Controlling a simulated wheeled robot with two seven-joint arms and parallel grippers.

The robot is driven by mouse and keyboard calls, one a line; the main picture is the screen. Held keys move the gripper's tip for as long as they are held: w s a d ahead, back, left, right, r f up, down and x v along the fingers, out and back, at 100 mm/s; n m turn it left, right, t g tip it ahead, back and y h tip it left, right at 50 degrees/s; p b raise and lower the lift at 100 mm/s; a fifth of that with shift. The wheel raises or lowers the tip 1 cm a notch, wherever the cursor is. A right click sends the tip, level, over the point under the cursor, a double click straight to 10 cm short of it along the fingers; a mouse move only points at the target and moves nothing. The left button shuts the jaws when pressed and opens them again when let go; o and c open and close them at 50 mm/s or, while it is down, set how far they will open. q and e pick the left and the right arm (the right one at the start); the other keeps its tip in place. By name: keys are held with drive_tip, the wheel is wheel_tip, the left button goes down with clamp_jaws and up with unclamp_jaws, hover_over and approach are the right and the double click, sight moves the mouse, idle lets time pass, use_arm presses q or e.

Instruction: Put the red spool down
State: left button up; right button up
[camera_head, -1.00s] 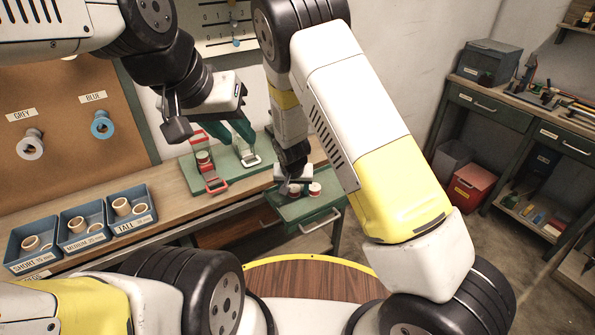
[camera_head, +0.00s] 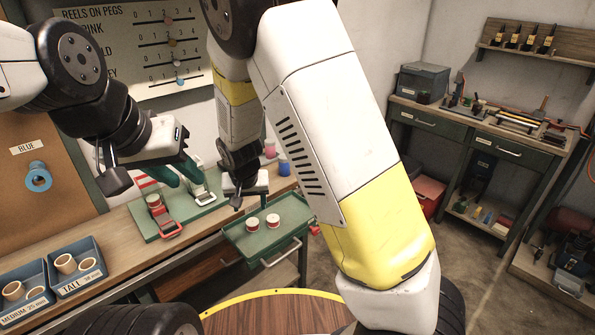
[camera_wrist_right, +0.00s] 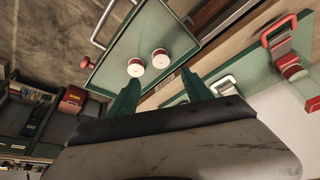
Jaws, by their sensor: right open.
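Two red spools with pale tops stand side by side on the green tray (camera_head: 290,239), the left one (camera_head: 253,223) and the right one (camera_head: 273,221). They also show in the right wrist view, one (camera_wrist_right: 135,67) beside the other (camera_wrist_right: 160,58). My right gripper (camera_head: 237,202) is open and empty, above and behind the tray, apart from both spools. Its green fingers (camera_wrist_right: 163,92) are spread in the wrist view. My left gripper (camera_head: 178,172) has its green fingers apart, over the green board, with nothing visible between them.
A green board (camera_head: 205,208) on the bench carries a red clamp frame (camera_head: 167,222) with another red spool (camera_head: 153,201), and a white frame (camera_head: 203,196). Blue bins (camera_head: 78,281) stand at left. A blue spool (camera_head: 284,168) stands behind my right gripper.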

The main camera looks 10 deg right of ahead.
drive_tip(key=s+d+r+y, duration=0.1)
drive_tip(key=s+d+r, duration=0.3)
drive_tip(key=d+r, duration=0.3)
drive_tip(key=s+d+r+y, duration=0.2)
drive_tip(key=s+d+r, duration=0.25)
drive_tip(key=r, duration=0.55)
drive_tip(key=s+d+r+t, duration=0.1)
drive_tip(key=s+d+r, duration=0.2)
drive_tip(key=s, duration=0.3)
drive_tip(key=s+d+r+h, duration=0.1)
drive_tip(key=s+d+r, duration=0.3)
drive_tip(key=s+d, duration=0.1)
drive_tip(key=shift+s+d+t, duration=0.4)
drive_tip(key=shift+s, duration=0.3)
drive_tip(key=shift+r, duration=0.1)
